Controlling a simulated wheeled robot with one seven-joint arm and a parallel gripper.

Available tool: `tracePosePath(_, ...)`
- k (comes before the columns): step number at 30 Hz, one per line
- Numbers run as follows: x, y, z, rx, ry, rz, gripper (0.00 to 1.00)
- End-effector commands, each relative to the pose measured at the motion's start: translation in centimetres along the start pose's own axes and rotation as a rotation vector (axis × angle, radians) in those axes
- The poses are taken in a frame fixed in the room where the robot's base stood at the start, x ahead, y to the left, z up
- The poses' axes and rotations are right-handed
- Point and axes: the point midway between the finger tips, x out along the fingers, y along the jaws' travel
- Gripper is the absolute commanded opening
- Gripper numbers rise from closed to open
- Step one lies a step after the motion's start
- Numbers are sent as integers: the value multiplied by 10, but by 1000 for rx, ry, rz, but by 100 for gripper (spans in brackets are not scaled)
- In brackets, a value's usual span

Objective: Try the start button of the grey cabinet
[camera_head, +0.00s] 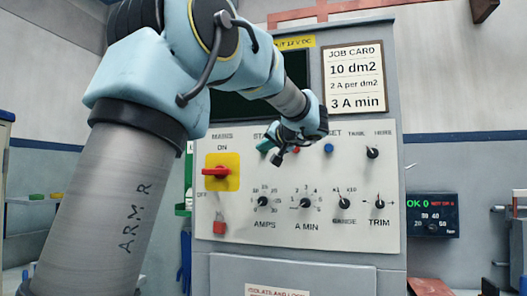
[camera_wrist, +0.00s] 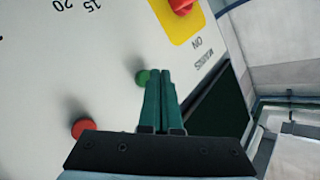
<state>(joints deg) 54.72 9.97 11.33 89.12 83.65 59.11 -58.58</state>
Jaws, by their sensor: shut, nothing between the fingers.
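The grey cabinet (camera_head: 395,100) stands in front of me with a pale control panel (camera_head: 270,215). The green fingers are shut together and empty. I cannot tell whether the tips touch the button or the panel. A red button (camera_wrist: 83,127) lies to the left of the fingers in the wrist view.
A red mains switch (camera_head: 216,172) sits on a yellow plate left of my gripper. A blue button (camera_head: 328,148) and several black knobs (camera_head: 305,203) share the panel. A job card (camera_head: 354,78) is above. A small display box (camera_head: 432,216) is at the right.

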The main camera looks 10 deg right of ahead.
Motion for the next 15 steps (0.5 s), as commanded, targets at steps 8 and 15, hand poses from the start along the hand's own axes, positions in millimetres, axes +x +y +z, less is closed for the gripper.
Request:
tracePosePath(8,6,5,-3,0,0,0,0)
tracePosePath(15,6,4,-4,0,0,0,0)
